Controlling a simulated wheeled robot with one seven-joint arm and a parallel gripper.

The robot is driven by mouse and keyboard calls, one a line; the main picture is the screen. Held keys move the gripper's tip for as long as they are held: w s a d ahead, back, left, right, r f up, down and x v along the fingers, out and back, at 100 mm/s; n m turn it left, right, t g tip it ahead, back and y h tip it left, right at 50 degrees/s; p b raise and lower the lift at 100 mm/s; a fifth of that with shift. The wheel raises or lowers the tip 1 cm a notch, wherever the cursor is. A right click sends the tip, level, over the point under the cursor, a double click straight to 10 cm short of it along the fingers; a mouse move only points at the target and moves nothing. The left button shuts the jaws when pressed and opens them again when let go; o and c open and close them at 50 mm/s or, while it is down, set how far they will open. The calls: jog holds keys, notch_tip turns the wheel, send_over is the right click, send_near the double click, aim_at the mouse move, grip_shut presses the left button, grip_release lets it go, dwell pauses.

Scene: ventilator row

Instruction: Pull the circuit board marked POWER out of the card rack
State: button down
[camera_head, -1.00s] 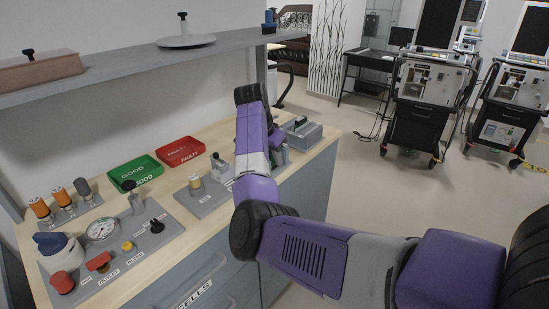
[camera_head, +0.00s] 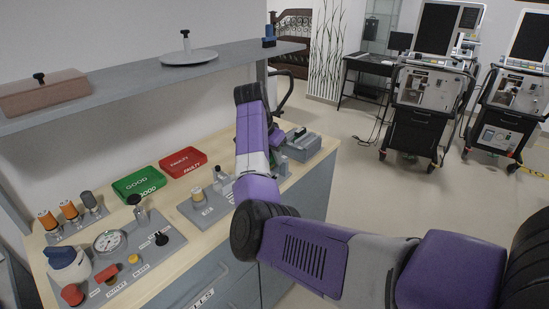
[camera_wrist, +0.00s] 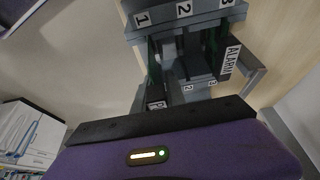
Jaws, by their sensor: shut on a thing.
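The card rack (camera_wrist: 190,25) is a grey frame with slots numbered 1, 2 and 3 in the wrist view. A board marked ALARM (camera_wrist: 229,58) stands on the right, by number 3. A green board (camera_wrist: 154,65) stands on the left, by number 1; its label is mostly hidden. My gripper (camera_wrist: 190,108) is lined up with the middle of the rack and shut on a circuit board. Its fingers and the held board's marking cannot be made out, and I cannot read POWER anywhere. In the head view my arm hides most of my gripper (camera_head: 277,136) and of the rack.
Green GOOD (camera_head: 138,184) and red FAULTY (camera_head: 183,162) trays lie to the left, by panels with knobs. A shelf (camera_head: 130,85) overhangs the bench. Open floor lies to the right.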

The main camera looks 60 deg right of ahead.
jog(key=shift+r+p, duration=1.35)
jog(key=shift+r, duration=0.4)
jog(key=shift+f, duration=0.1)
